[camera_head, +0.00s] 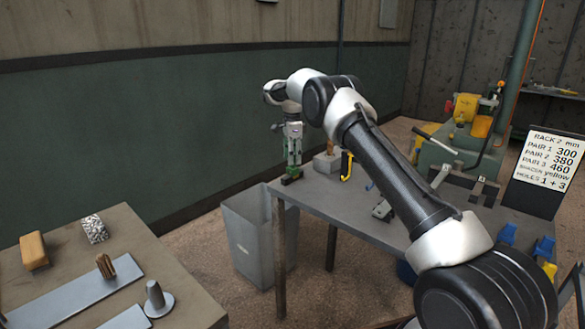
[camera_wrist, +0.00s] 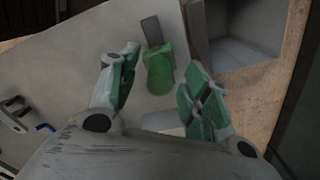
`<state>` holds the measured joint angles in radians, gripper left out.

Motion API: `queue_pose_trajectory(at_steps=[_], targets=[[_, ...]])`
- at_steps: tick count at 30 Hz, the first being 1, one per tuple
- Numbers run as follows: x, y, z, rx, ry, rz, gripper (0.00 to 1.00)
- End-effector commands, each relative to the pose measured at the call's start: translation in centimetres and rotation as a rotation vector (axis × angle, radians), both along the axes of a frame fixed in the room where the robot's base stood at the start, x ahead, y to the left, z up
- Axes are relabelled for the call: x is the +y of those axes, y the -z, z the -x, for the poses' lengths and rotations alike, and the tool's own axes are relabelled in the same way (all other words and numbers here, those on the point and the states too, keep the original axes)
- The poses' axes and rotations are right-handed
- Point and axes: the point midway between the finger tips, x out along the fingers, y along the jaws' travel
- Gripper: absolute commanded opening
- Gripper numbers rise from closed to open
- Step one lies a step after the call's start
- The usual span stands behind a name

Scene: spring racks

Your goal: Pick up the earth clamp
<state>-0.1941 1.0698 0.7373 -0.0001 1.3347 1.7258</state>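A green piece with a flat grey tab, which looks like the earth clamp (camera_wrist: 158,72), lies on the grey table near its edge in the wrist view. In the head view it shows as a small dark green shape (camera_head: 290,178) at the table's near left corner. My gripper (camera_wrist: 160,60) is open, and its two green-padded fingers stand apart on either side of the green piece. In the head view my gripper (camera_head: 292,163) points down just above that corner. I cannot tell whether the fingers touch the piece.
The grey table (camera_head: 325,196) also holds a grey block (camera_head: 327,162), a yellow hook (camera_head: 346,166) and a grey metal part (camera_head: 382,209). A grey bin (camera_head: 250,238) stands on the floor beside the corner. A bench (camera_head: 190,300) with a brush and plates is at the lower left.

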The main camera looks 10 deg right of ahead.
Motion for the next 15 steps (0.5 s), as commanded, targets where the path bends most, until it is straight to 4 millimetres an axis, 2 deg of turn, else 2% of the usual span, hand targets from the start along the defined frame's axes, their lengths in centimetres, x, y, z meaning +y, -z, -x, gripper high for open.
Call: queue_pose_trajectory(at_steps=[1,7,15], targets=[[0.00,-0.01,0.00,0.000,0.000,0.000,0.39],[0.00,-0.04,-0.01,0.000,0.000,0.000,0.02],[-0.01,-0.12,-0.03,-0.001,0.000,0.000,0.02]])
